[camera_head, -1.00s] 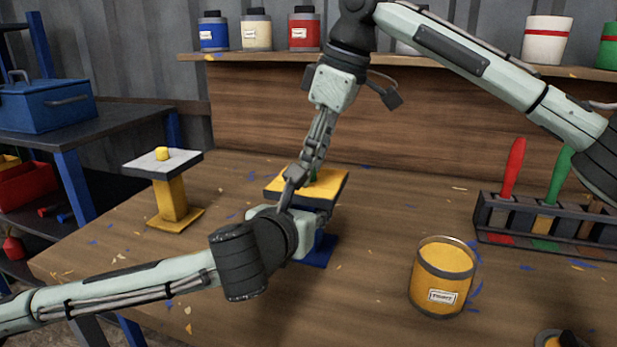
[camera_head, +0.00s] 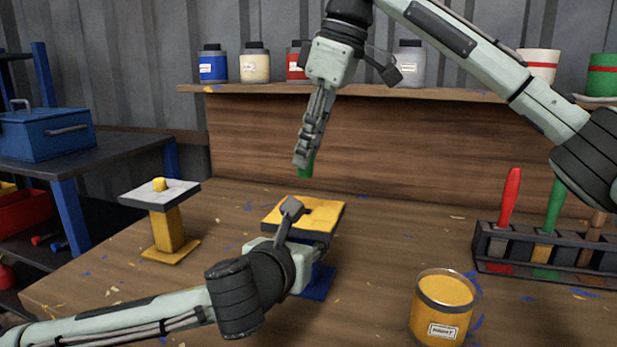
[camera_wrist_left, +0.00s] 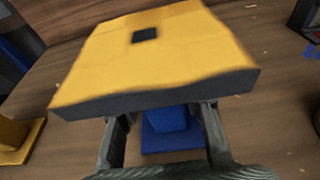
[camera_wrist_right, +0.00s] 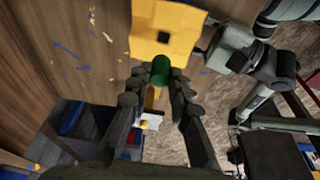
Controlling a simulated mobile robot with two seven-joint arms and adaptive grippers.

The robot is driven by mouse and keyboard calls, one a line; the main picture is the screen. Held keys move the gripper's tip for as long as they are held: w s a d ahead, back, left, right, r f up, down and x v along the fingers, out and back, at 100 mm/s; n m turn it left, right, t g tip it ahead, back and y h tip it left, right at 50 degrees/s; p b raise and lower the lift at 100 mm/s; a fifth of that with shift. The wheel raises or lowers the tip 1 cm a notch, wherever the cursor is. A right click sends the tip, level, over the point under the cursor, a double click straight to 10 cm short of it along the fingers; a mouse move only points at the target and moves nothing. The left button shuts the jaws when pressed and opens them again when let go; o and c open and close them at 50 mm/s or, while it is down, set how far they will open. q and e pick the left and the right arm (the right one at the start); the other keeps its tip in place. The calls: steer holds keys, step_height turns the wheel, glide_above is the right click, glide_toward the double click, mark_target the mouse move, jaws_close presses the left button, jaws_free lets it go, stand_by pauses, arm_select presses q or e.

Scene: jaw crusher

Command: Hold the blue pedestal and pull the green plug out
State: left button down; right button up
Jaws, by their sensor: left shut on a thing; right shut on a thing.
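The blue pedestal (camera_head: 318,284) stands upright on the table and carries a yellow-topped dark plate (camera_head: 325,216). My left gripper (camera_wrist_left: 165,125) is shut on the pedestal's blue column just under the plate. In the left wrist view the plate top (camera_wrist_left: 190,55) has an empty dark square hole. My right gripper (camera_head: 303,165) is above the plate, shut on the green plug (camera_head: 306,171). The plug hangs clear of the plate; the right wrist view shows its green end (camera_wrist_right: 160,68) between the fingers. The fingers hide most of the plug.
A yellow pedestal (camera_head: 168,228) with a white top and yellow plug stands to the left. A yellow paint jar (camera_head: 443,312) and a brush rack (camera_head: 495,262) stand on the right. A shelf (camera_head: 400,92) with jars runs along the back.

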steer(key=shift+r, duration=1.15)
arm_select(q)
steer(key=c, duration=0.9)
jaws_free()
